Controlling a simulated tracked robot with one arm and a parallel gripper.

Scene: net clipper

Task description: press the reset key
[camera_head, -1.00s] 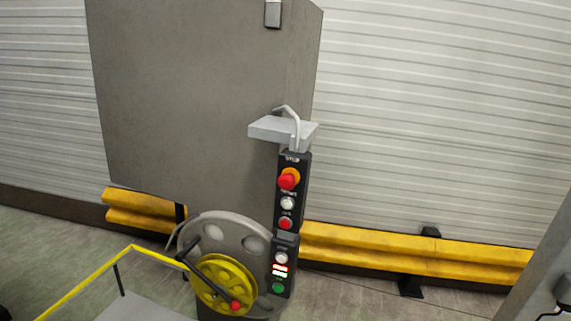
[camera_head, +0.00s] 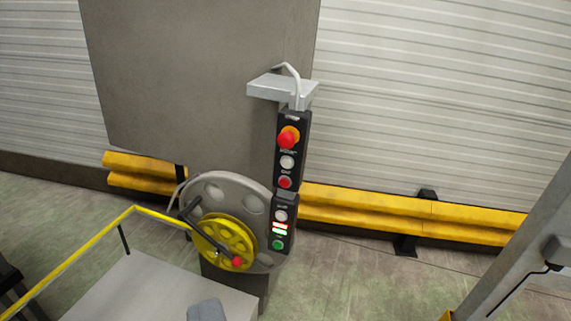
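A black control post (camera_head: 290,150) stands in the middle of the view, under a small grey shelf-like cap. Its upper box carries a red mushroom button on an orange collar (camera_head: 288,137), a white button (camera_head: 287,162) and a red button (camera_head: 285,182). Its lower box (camera_head: 283,225) carries another white button (camera_head: 281,215), red and green lit strips (camera_head: 280,228) and a green button (camera_head: 278,244). The labels are too small to read, so I cannot tell which is the reset key. My gripper is not in view.
A grey disc with a yellow handwheel (camera_head: 224,240) and red-knobbed crank sits left of the post. A yellow rail (camera_head: 80,257) and grey platform (camera_head: 140,285) are in front. Yellow barriers (camera_head: 400,210) run behind. Floor at right is partly clear.

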